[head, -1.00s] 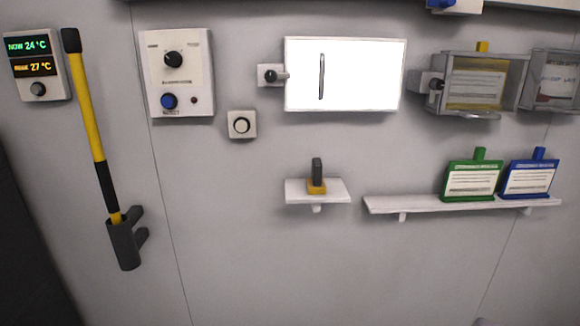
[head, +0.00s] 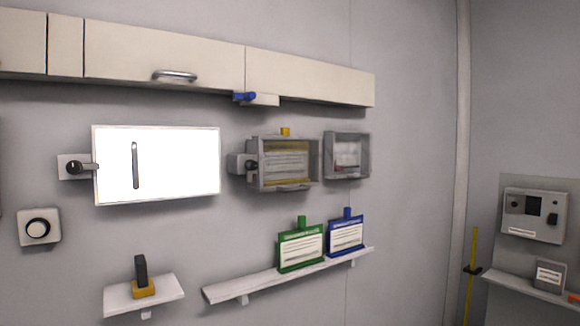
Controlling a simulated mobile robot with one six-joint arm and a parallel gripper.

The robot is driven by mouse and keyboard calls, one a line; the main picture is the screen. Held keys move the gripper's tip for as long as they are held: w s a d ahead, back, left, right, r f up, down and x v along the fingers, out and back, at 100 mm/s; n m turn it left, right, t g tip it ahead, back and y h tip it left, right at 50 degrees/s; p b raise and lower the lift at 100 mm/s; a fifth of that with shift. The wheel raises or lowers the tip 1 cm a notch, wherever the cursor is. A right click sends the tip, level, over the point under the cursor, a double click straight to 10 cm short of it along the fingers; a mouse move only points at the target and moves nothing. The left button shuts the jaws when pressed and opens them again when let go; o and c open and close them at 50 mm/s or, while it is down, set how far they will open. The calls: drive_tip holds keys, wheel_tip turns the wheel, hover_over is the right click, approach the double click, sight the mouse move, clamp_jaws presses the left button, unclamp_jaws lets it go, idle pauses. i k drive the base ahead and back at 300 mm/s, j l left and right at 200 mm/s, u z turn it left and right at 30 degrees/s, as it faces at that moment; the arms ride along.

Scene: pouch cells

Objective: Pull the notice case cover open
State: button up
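A grey notice case (head: 255,165) with a see-through front hangs on the wall right of centre, with a yellow-edged notice (head: 286,163) inside. Its cover looks shut, with a lip or handle (head: 292,188) along its lower edge. A bracket with a dark knob (head: 250,166) sits at its left side. A second, smaller grey case (head: 367,155) with a pale notice inside hangs to its right. My gripper is not in view.
A bright white panel (head: 180,160) with a dark upright handle hangs left of the case. A shelf (head: 225,290) below holds a green sign (head: 301,248) and a blue sign (head: 346,235). Cabinets (head: 310,78) run above. The wall in front of the cases looks unobstructed.

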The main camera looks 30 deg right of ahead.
sight(303, 187)
drive_tip(key=i+l+z, duration=0.1)
drive_tip(key=i, duration=0.75)
